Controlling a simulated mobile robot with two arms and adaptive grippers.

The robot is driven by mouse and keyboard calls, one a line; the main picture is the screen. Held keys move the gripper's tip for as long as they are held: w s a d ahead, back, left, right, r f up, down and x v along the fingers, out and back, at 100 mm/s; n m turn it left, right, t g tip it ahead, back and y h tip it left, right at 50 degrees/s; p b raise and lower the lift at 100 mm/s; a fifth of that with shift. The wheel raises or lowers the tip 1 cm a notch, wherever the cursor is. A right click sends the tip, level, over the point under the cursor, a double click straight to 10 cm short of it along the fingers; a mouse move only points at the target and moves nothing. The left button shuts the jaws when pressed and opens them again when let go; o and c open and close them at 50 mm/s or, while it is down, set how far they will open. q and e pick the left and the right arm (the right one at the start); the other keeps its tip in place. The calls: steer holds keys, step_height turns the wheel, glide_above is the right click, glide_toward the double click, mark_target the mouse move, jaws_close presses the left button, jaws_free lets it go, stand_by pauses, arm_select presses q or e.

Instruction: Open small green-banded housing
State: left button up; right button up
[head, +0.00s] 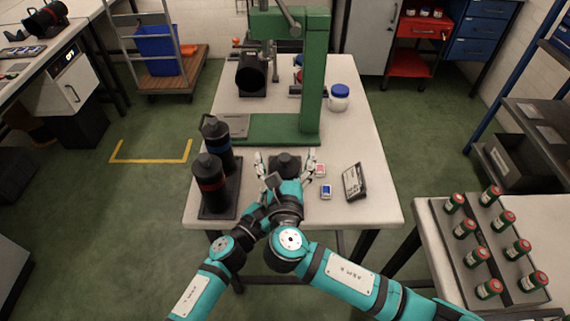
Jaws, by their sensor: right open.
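No green band can be made out on any housing. A dark round-topped object (285,162) stands on the table (375,205) in front of the green press, between the fingers of my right gripper (286,167). Its lower part is hidden by my arms, and I cannot tell whether it is the small green-banded housing. The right gripper's fingers are spread, one on each side of it; contact is unclear. My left gripper (270,181) is crowded against the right wrist, and its fingers are too small and overlapped to read. A red-banded black cylinder (210,187) and a blue-banded one (219,143) stand upright to the left.
The green press (317,75) stands behind. A white jar with a blue lid (339,98), small red and blue boxes (326,191) and a tilted dark display (354,181) are to the right. Several green, red-topped containers (463,229) stand on the right-hand table. The front right corner is clear.

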steer(key=shift+c, duration=0.2)
steer(key=c, duration=0.9)
arm_select(q)
steer(key=shift+d, duration=0.2)
arm_select(e)
steer(key=shift+a, duration=0.1)
steer(key=c, duration=0.9)
arm_select(q)
steer(key=shift+s, duration=0.1)
arm_select(e)
steer(key=shift+r, duration=0.15)
steer(key=shift+r, duration=0.65)
arm_select(q)
steer(key=shift+a, duration=0.1)
arm_select(e)
steer(key=shift+d+r, duration=0.25)
steer(key=shift+r, duration=0.1)
steer(key=shift+w, duration=0.1)
jaws_close()
